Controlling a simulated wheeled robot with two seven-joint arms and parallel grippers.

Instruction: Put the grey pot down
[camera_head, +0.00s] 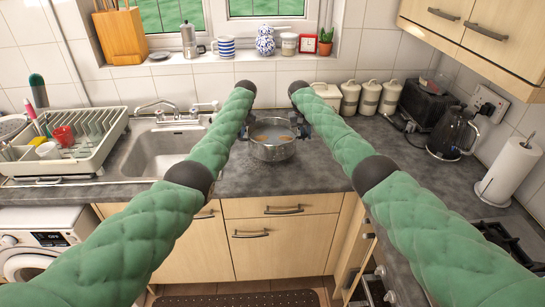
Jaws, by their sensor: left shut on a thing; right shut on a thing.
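The grey pot (272,151) is a round metal pot in the middle of the head view, at the worktop right of the sink. Something orange shows inside it. My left gripper (247,132) is shut on the pot's left side, and my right gripper (303,131) is shut on its right side. Both grippers are small and partly hidden by my green-sleeved arms. The pot looks level. I cannot tell whether its base touches the worktop.
The grey worktop (318,180) is clear around the pot. The sink (160,150) and a dish rack (70,145) are at left. Several canisters (370,98) stand behind at right, near a black kettle (453,135) and a paper towel roll (508,170).

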